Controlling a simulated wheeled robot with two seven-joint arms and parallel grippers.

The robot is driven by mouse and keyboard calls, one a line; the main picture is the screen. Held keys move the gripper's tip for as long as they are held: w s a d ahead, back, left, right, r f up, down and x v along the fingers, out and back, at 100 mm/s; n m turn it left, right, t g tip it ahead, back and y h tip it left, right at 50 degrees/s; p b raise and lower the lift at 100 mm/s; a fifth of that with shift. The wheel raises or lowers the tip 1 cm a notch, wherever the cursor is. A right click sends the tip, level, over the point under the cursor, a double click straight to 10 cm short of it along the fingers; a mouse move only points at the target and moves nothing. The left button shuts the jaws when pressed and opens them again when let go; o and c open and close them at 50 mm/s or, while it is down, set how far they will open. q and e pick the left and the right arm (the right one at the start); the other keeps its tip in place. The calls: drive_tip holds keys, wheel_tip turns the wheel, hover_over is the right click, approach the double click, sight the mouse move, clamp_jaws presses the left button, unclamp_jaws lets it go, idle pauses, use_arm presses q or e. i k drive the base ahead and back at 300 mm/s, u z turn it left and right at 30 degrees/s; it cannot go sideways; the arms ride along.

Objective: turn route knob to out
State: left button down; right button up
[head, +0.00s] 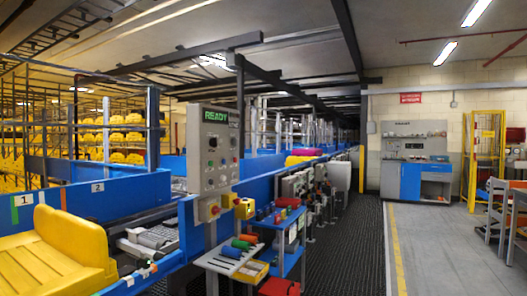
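A grey control panel (198,130) stands left of centre beside the blue conveyor. Its green display (215,116) reads READY. Several small knobs and buttons sit on its face, including a dark knob (212,142). They are too small for me to tell which one is the route knob or where it points. Neither of my grippers is in view.
A yellow tray (55,250) lies at the lower left by the blue conveyor wall (120,195). Below the panel are a yellow switch box (244,208) and a small blue cart (287,262) holding coloured cylinders. Dark floor matting (345,250) is clear at right.

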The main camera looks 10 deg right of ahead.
sight(213, 142)
drive_tip(key=z, duration=0.95)
drive_tip(key=i, duration=0.75)
drive_tip(key=z, duration=1)
drive_tip(key=i, duration=0.85)
drive_tip(key=u, duration=0.45)
drive_tip(key=i, duration=0.75)
drive_tip(key=u, duration=0.75)
